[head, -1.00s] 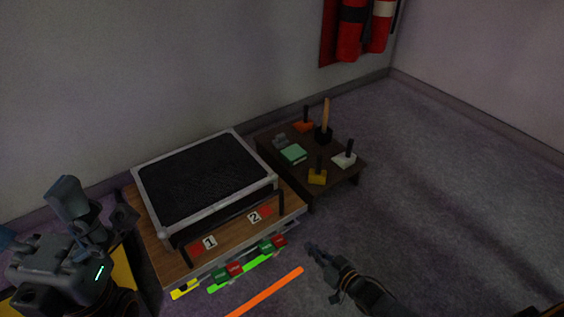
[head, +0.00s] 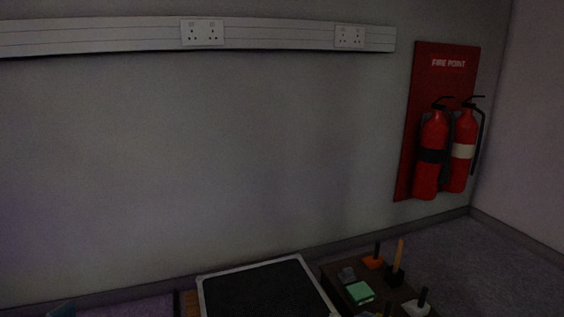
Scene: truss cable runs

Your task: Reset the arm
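Neither of my grippers shows in the head view now, and no part of either arm can be made out. The view is mostly of a bare grey wall (head: 200,150). At the bottom edge, a black panel with a light metal frame (head: 265,290) is partly cut off.
A low dark table (head: 337,278) beside the panel holds a green block (head: 360,292), an orange-based peg (head: 374,260) and other small items. Two fire extinguishers (head: 433,150) hang on a red board (head: 445,85) at right. A white socket trunking (head: 110,37) crosses the wall above.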

